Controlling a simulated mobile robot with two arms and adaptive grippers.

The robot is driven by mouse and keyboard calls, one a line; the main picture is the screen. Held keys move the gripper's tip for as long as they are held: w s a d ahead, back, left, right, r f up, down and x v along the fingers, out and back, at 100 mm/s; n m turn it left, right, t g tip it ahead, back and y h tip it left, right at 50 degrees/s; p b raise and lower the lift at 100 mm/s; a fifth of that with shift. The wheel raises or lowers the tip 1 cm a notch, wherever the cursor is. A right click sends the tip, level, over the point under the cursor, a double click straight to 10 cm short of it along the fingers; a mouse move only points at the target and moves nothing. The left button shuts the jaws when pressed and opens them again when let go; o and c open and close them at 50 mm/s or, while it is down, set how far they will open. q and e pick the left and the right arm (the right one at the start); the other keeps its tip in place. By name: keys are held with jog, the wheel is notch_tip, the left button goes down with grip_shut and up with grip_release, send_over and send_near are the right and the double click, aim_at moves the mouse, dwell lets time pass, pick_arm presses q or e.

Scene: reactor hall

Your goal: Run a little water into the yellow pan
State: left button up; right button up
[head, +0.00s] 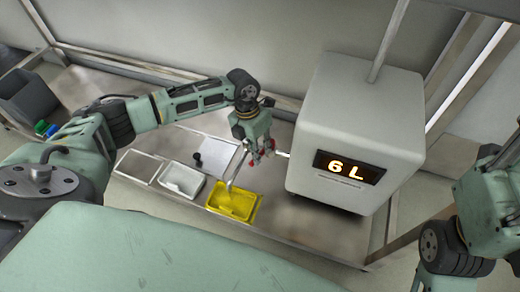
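The yellow pan (244,214) sits on the metal bench, left of a large pale tank (350,115) with a display reading "6 L". A short pipe sticks out from the tank's left side toward my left gripper (262,157). The gripper points down there, above and slightly right of the pan, with small red parts at its fingertips. I cannot tell whether it is closed on anything. A thin pale streak (236,167) runs down toward the pan; whether it is spout or water is unclear. Only my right arm's links show at the right edge; its gripper is out of view.
A white pan (182,181) and a flat pale tray (139,167) stand left of the yellow pan. Small black knobs are behind them. A grey bin (27,98) and green and blue items are at far left. The bench front right (310,232) is clear.

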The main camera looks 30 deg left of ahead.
pick_arm(q)
jog(key=shift+o, duration=1.4)
notch_tip(320, 180, up, 12)
jog(key=a, duration=0.2)
jog(key=shift+w+a, duration=0.15)
jog(key=shift+w, duration=0.05)
jog(key=shift+f, duration=0.15)
